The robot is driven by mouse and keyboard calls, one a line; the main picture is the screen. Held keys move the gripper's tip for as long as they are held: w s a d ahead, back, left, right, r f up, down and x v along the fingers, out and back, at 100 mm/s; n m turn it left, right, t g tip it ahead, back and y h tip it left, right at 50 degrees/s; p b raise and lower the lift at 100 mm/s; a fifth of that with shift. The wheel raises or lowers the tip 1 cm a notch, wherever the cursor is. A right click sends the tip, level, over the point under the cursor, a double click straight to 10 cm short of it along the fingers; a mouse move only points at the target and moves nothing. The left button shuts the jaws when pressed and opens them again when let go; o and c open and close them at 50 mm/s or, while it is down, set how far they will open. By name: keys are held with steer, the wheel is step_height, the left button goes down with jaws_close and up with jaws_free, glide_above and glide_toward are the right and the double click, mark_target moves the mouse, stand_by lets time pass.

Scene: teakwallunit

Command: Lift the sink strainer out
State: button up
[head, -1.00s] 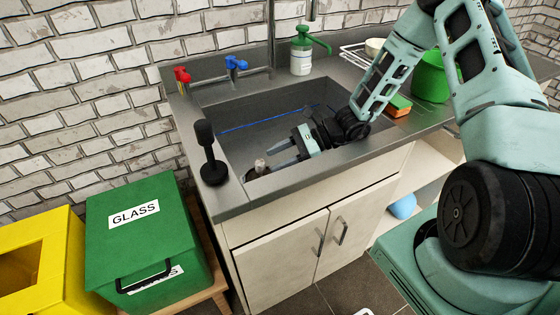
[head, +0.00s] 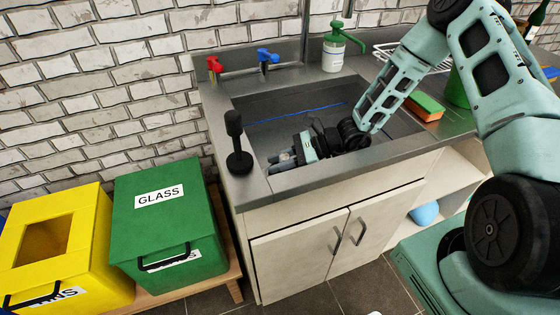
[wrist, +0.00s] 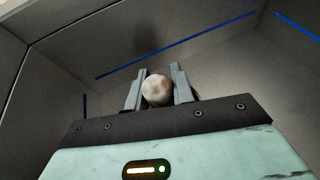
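The sink strainer (wrist: 157,90) shows in the wrist view as a round, mottled white and brown knob. It is between the two fingertips of my gripper (wrist: 158,84), with a finger against each side and no clear gap. In the head view my gripper (head: 283,159) is low inside the sink basin (head: 385,100), near its front left corner. The fingers point left there and hide most of the strainer. The part of the strainer below the knob and its contact with the basin floor are hidden.
A black plunger-like tool (head: 236,145) stands on the counter left of the basin. Red (head: 215,65) and blue (head: 267,58) taps and a green-topped soap bottle (head: 333,52) are behind. A sponge (head: 425,106) lies to the right. The basin's front rim is close to my gripper.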

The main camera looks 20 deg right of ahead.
steer(key=c, duration=0.4)
steer(key=shift+o, duration=0.2)
steer(key=shift+r+p, duration=1.45)
steer(key=shift+r, duration=0.35)
